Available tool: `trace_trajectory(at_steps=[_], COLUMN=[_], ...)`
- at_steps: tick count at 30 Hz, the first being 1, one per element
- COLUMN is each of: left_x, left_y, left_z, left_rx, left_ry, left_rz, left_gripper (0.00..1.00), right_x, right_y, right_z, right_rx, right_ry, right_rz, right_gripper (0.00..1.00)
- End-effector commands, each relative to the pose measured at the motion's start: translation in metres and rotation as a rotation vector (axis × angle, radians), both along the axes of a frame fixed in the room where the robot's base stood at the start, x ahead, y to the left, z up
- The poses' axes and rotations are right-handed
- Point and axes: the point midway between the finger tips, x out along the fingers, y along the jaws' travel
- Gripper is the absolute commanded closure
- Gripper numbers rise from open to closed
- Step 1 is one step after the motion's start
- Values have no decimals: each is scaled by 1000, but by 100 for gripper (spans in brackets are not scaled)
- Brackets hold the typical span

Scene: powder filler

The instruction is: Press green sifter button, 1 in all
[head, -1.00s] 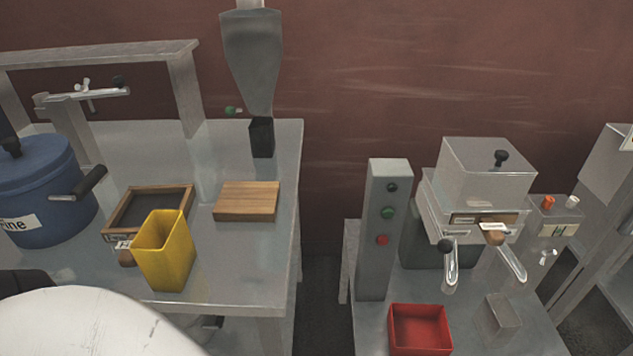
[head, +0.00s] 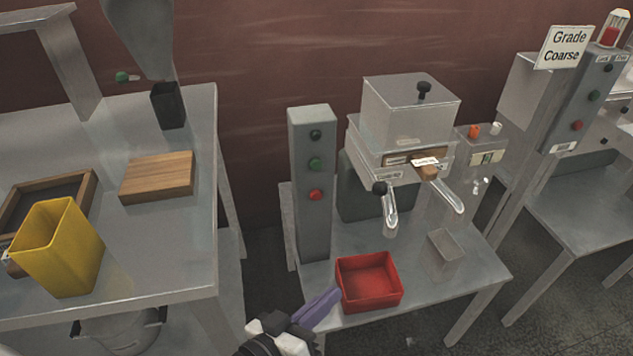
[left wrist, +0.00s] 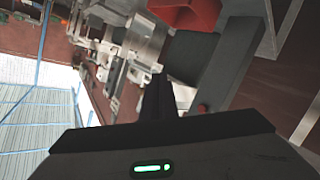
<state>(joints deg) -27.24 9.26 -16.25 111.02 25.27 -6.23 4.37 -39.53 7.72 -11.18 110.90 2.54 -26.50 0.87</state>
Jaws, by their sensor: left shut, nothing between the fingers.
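The green sifter button (head: 315,164) is the middle one on a grey upright control box (head: 313,225), between a dark knob (head: 315,134) above and a red button (head: 315,195) below. The sifter (head: 410,105), a pale metal machine, stands right of the box. My left gripper (head: 320,308) has purple fingers pressed together with nothing between them. In the head view it is below the control box, beside the red tray's left side, apart from the button. In the left wrist view its dark fingers (left wrist: 158,97) point at the sifter table. My right gripper is not in view.
A red tray (head: 342,290) and a small metal block (head: 445,246) are on the sifter table. The left table holds a yellow container (head: 62,255) and a wooden block (head: 157,176). Another machine with similar buttons (head: 593,95) stands right. Floor shows between the tables.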

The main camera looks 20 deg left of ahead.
Motion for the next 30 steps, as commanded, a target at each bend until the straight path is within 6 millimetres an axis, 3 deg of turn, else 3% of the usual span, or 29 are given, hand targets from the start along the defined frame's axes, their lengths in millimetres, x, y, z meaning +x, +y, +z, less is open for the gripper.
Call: trace_trajectory(at_steps=[1, 4, 6, 10, 16, 30], left_x=[22, 54, 68, 81, 85, 95], left_y=[-5, -5, 3, 19, 29, 35], left_z=[9, 56, 85, 117, 133, 133], left_rx=[-115, -375, -547, -768, -876, -871], left_ry=[-89, -244, -331, -416, -444, -445], left_rz=[19, 68, 101, 146, 172, 172], left_gripper=[100, 100, 100, 100, 100, 100], right_x=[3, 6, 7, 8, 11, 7], right_y=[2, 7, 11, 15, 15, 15], right_z=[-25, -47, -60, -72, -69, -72], right_rx=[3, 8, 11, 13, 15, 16], right_ry=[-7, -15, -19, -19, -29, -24], right_rz=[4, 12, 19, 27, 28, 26], right_gripper=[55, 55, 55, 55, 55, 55])
